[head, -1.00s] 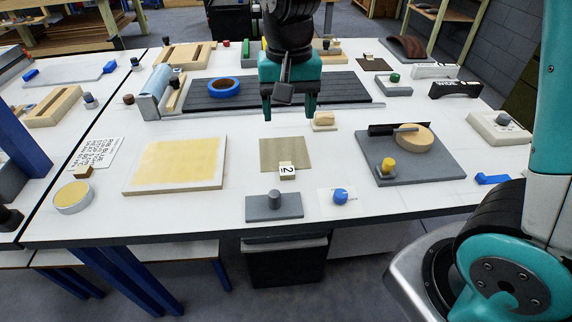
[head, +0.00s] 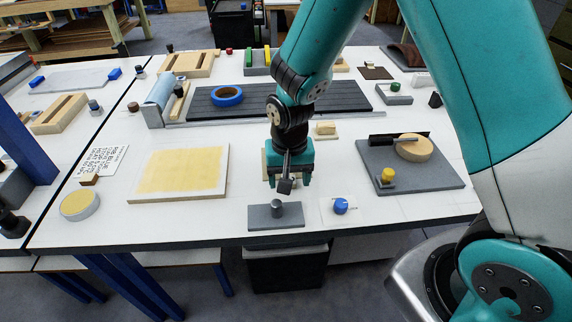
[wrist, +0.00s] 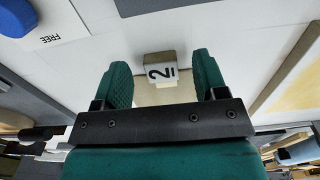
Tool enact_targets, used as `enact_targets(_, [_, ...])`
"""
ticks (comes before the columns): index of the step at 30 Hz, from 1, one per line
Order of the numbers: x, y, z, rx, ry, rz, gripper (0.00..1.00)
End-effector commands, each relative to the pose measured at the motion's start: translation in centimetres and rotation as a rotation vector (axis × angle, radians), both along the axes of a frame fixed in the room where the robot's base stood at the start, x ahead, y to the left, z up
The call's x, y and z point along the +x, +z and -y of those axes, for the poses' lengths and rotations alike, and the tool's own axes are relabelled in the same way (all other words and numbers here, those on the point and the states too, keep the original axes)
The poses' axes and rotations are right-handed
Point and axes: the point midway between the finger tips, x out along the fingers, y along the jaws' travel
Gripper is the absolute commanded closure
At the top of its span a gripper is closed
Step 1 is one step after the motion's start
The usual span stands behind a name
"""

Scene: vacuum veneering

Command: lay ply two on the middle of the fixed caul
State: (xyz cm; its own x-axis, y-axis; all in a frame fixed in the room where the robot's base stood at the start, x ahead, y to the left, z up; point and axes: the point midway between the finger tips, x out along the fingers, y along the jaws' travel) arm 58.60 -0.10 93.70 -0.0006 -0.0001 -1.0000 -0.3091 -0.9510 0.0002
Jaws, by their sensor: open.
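Ply two is a thin tan sheet with a small block marked 2 on it. In the head view my gripper (head: 287,182) hides nearly all of it. In the wrist view the block (wrist: 160,70) shows between my two fingertips (wrist: 163,80), with a gap on each side. Part of the pale sheet (wrist: 165,95) shows below the block. My gripper is open, points down and holds nothing. The board with a yellow middle (head: 178,198), which looks like the fixed caul, lies flat to the left, bare on top. Its edge also shows in the wrist view (wrist: 286,72).
A grey plate with a knob (head: 262,219) lies just in front of my gripper. A blue dial (head: 340,206) sits right of it on a card. A grey board with a round wooden block (head: 413,148) lies right. A dark slatted panel (head: 330,95) lies behind.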

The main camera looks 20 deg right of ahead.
Motion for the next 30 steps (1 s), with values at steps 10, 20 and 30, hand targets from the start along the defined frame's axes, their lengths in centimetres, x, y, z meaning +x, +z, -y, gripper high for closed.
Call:
enact_targets(10, [0.0,-1.1,0.0,0.0,0.0,0.001,0.34])
enact_targets(20, [0.0,-1.1,0.0,0.0,0.0,0.001,0.94])
enact_targets(30, [0.1,0.7,-0.1,0.002,0.0,0.007,0.95])
